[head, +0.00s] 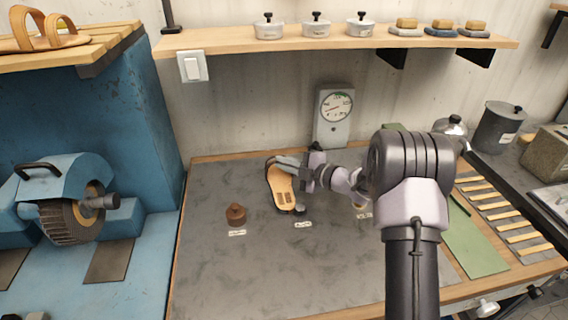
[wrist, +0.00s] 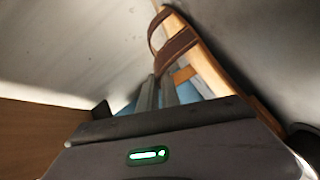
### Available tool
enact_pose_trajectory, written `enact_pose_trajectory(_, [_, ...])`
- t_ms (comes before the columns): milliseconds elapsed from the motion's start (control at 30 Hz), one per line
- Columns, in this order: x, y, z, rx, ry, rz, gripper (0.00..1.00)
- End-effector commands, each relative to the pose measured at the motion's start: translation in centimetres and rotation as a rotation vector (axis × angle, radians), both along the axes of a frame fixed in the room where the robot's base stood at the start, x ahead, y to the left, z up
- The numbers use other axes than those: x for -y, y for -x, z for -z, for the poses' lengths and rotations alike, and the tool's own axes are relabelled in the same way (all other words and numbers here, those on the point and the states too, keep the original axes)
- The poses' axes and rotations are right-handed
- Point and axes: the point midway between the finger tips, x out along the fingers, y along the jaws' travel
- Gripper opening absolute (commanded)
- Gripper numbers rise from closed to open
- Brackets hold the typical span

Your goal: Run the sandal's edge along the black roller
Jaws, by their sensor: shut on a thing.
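The sandal (head: 281,187) has a tan sole and is held upright and slightly tilted above the grey work mat in the head view. My gripper (head: 288,163) is shut on it near its upper end. The wrist view shows the sandal's sole edge (wrist: 205,58) and brown strap beyond the fingers (wrist: 160,94). A small dark piece, seemingly the black roller (head: 299,209), stands on the mat right beside the sandal's lower end, with a label in front. I cannot tell whether they touch. The sandal may hide part of it.
A brown knobbed piece (head: 236,214) with a label stands left of the sandal. A dial gauge (head: 334,117) stands behind at the wall. A blue grinding machine (head: 75,200) is at the left. The front of the mat (head: 270,275) is clear.

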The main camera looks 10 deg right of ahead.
Motion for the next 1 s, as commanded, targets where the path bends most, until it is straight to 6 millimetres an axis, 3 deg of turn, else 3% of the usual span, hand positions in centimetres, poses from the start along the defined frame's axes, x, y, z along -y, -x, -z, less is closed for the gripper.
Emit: enact_pose_trajectory(1000, [-0.4, 2.0, 0.3, 0.001, -0.001, 0.0, 0.0])
